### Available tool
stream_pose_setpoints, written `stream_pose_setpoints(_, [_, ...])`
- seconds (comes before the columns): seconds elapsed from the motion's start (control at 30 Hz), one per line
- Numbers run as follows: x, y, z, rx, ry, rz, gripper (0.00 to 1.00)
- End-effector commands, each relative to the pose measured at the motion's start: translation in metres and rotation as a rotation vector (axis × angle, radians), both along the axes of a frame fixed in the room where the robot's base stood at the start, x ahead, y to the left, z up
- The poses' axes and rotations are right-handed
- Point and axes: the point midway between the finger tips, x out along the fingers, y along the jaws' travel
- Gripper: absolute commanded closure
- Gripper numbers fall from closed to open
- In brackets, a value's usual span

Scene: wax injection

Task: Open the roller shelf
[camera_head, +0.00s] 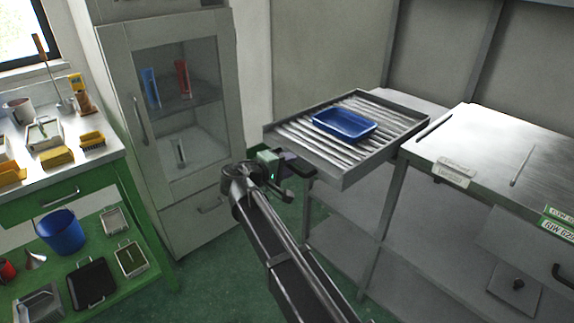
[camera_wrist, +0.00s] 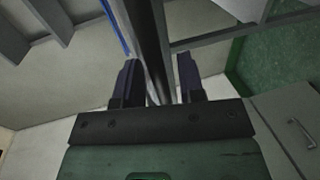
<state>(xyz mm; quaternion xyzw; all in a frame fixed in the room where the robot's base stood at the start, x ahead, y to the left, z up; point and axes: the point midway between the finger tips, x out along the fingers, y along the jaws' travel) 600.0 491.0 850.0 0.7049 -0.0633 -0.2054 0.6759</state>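The roller shelf (camera_head: 385,151) is a grey metal tray of rollers. It juts out to the left past the leg of its stand. A blue tray (camera_head: 345,124) lies on its rollers. My gripper (camera_head: 301,166) is at the shelf's left end, close to its outer edge. In the wrist view my gripper (camera_wrist: 158,82) has its two dark fingers apart, with a dark bar of the shelf (camera_wrist: 155,40) running between them. A narrow gap shows beside the right finger. The contact points are partly hidden.
A grey cabinet (camera_head: 148,205) with a glass door stands left of the shelf. A green workbench (camera_head: 62,190) with tools is at far left. A metal table (camera_head: 490,150) adjoins the shelf on the right. The green floor (camera_head: 225,275) is open between them.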

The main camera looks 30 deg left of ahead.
Motion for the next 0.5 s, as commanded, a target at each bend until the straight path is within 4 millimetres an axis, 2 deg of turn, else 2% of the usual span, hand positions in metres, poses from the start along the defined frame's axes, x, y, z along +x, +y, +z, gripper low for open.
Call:
stream_pose_setpoints(0.33, [-0.004, 0.002, 0.002, 0.0, 0.0, 0.001, 0.61])
stream_pose_setpoints(0.5, [-0.034, 0.013, 0.01, -0.001, 0.0, 0.002, 0.61])
